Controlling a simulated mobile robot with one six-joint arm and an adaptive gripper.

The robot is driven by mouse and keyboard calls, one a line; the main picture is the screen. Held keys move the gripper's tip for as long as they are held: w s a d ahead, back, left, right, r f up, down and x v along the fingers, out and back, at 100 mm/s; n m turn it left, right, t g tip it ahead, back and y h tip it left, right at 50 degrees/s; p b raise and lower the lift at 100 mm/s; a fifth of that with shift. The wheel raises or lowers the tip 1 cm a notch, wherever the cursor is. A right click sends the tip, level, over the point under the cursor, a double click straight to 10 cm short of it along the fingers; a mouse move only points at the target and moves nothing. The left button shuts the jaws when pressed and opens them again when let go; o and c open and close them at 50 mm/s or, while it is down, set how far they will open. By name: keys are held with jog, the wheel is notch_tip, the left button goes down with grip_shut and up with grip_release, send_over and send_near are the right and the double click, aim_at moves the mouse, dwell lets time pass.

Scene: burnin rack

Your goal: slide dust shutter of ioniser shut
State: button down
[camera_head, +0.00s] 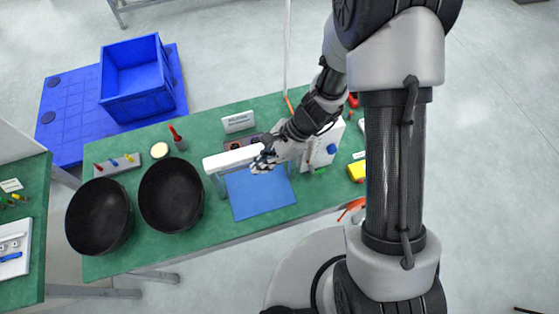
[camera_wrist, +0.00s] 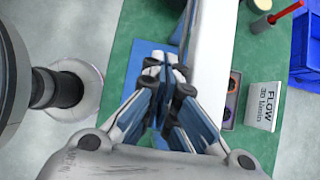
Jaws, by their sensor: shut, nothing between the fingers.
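A white bar (camera_head: 230,158), which looks like the ioniser, stands on legs over the back edge of a blue mat (camera_head: 262,198). The bar also shows in the wrist view (camera_wrist: 211,55), running up the picture just right of my fingers. My gripper (camera_head: 262,164) is at the right part of the bar, on its front side. In the wrist view my gripper (camera_wrist: 165,66) has its fingertips together and empty, close beside the bar. I cannot tell whether they touch it. I cannot make out the dust shutter clearly; my gripper and arm hide part of the bar.
Two black bowls (camera_head: 98,216) (camera_head: 171,195) stand left of the mat on the green table (camera_head: 226,226). A white box (camera_head: 325,150) stands right of the mat. A sign (camera_head: 238,122) stands behind the bar, and a blue crate (camera_head: 137,78) is beyond the table.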

jog(key=shift+s+a, duration=0.2)
jog(key=shift+a, duration=0.3)
jog(key=p+v, duration=0.4)
jog(key=v, duration=1)
jog(key=shift+p, duration=0.35)
